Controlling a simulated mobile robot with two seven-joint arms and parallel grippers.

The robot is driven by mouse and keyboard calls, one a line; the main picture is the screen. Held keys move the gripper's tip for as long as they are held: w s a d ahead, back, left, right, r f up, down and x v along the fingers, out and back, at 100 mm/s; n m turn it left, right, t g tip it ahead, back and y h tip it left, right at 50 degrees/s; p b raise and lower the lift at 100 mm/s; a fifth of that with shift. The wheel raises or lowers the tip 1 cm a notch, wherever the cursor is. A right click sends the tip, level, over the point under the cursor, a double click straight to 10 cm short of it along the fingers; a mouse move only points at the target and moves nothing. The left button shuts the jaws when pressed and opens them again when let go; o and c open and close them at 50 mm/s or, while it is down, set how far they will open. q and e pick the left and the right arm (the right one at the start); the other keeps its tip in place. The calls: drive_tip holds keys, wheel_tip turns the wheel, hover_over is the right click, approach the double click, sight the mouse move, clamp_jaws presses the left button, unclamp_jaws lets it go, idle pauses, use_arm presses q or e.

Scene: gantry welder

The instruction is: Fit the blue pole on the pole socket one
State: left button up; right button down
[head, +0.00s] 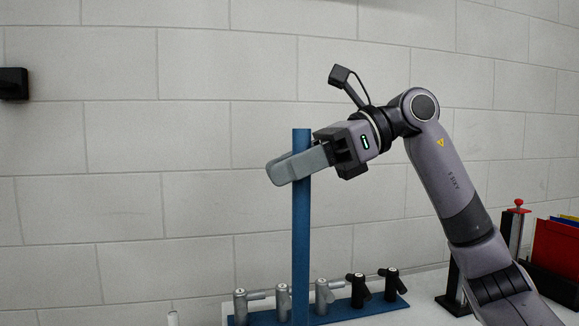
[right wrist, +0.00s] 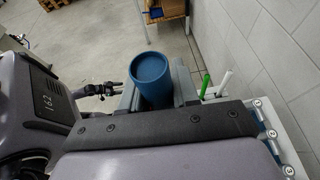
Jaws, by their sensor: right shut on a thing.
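The blue pole (head: 301,230) stands upright in the head view, and its lower end runs out of the bottom of the picture. My right gripper (head: 296,166) is shut around the pole near its top. In the right wrist view the pole's round blue top (right wrist: 152,72) shows between the fingers. I cannot make out pole socket one in either view, and whether the pole's foot touches anything is hidden. My left gripper is not in view.
Behind the pole, a blue rack (head: 345,310) holds several grey and black torch-like parts (head: 322,294). A red-topped clamp (head: 518,215) and coloured folders (head: 558,250) stand at the right. A block wall (head: 190,130) closes the back.

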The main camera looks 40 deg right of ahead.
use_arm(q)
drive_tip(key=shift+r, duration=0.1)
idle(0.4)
use_arm(e)
wheel_tip(320, 180, down, 10)
drive_tip(key=b, duration=0.8)
drive_tip(key=shift+r, duration=0.25)
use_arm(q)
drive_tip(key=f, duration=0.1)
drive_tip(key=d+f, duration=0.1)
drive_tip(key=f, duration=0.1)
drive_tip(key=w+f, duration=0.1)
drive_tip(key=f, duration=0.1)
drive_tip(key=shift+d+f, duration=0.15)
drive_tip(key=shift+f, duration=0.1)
use_arm(e)
drive_tip(key=c, duration=0.8)
unclamp_jaws()
drive_tip(key=shift+r, duration=0.1)
drive_tip(key=shift+o, duration=0.2)
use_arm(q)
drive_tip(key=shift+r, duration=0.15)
use_arm(e)
drive_tip(key=v, duration=0.7)
drive_tip(key=shift+s+d, duration=0.1)
drive_tip(key=shift+d, duration=0.05)
